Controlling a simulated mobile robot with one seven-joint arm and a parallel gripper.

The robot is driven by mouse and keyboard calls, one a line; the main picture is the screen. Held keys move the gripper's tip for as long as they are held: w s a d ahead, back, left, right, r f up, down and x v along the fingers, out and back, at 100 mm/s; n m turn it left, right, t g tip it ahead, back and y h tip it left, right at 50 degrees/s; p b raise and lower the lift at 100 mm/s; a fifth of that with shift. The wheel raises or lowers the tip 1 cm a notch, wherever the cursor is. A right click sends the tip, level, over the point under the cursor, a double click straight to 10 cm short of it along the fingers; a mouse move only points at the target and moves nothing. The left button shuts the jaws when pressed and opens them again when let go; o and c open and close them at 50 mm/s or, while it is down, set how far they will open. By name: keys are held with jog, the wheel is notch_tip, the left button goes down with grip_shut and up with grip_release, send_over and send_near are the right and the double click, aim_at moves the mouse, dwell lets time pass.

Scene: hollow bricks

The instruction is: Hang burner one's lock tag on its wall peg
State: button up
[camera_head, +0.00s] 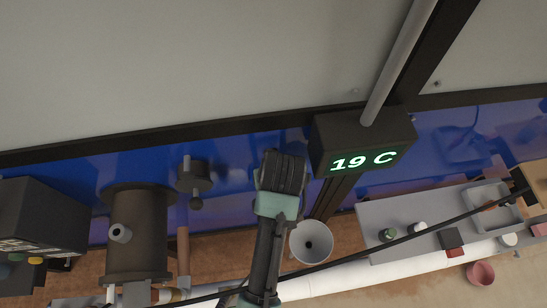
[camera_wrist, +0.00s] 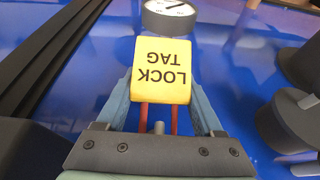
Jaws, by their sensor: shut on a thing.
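The yellow lock tag (camera_wrist: 163,70), with black "LOCK TAG" lettering upside down, is between the two blue-grey fingers of my gripper (camera_wrist: 165,90) in the wrist view. My gripper is shut on it. Two red strips run from the tag toward the palm, with a small grey stub between them. In the head view my gripper (camera_head: 281,172) is in front of the blue wall, left of the display box; its fingers and the tag are hidden there. I cannot pick out the wall peg with certainty.
A round white gauge (camera_wrist: 170,14) is beyond the tag. A dark box reading 19 C (camera_head: 362,140) hangs close to the right of my gripper. A dark cylinder (camera_head: 138,235) and a valve-like fitting (camera_head: 195,177) are left. A grey tray (camera_head: 440,220) is right. A black cable crosses the front.

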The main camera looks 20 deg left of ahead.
jog(key=o, duration=1.4)
jog(key=shift+r, duration=0.1)
jog(key=v, duration=1.3)
jog(key=shift+s, duration=0.1)
